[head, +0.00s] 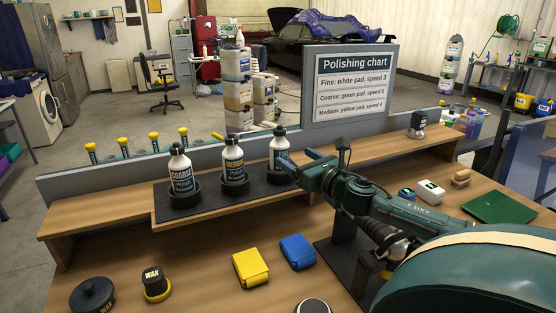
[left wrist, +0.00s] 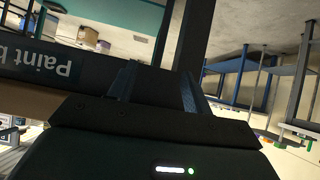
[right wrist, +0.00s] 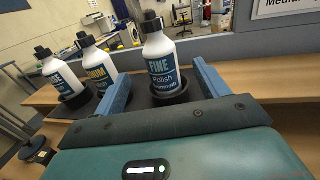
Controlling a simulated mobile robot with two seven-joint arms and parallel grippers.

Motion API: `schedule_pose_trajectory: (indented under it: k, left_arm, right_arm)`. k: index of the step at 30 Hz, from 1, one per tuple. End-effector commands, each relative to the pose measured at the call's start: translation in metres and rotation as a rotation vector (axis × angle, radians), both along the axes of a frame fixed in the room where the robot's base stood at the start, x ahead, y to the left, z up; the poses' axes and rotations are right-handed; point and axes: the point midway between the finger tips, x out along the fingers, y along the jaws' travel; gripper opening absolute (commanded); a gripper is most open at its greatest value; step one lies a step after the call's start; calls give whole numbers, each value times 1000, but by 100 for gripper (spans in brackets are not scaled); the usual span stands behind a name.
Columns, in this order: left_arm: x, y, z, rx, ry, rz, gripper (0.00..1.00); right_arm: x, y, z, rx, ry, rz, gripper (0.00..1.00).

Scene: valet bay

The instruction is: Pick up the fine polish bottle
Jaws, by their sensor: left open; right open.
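The fine polish bottle (head: 278,152) is white with a black cap and stands upright in a black ring holder, rightmost of three bottles in the head view. Its "FINE Polish" label reads clearly in the right wrist view (right wrist: 160,66). My right gripper (head: 302,163) is open just beside the bottle. In the right wrist view its blue fingers (right wrist: 162,88) are spread, with the bottle seen between them; contact is not visible. The medium (head: 234,157) and coarse (head: 181,171) bottles stand to its left. My left gripper (left wrist: 156,84) is open and empty in the left wrist view.
The bottles stand on a dark strip (head: 209,200) on a raised wooden shelf (head: 115,215). The Polishing chart (head: 350,85) stands behind, to the right. Yellow (head: 250,267) and blue (head: 298,252) blocks and a wax tin (head: 154,283) lie on the lower bench.

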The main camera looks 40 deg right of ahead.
Motion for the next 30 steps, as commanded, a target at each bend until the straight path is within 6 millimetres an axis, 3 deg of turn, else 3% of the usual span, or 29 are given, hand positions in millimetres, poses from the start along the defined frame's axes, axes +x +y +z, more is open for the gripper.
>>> schedule_pose_trajectory:
  k: [10, 22, 30]
  left_arm:
    - [0, -2, 4, -3, 0, -3, 50]
    - [5, 0, 10, -7, -6, 12, 50]
    - [2, 5, 11, 4, 16, 24, 50]
  right_arm:
    - [36, -5, 2, 3, -3, -1, 73]
    - [55, -7, 2, 4, -1, -1, 73]
    - [86, -10, 1, 4, -2, -2, 73]
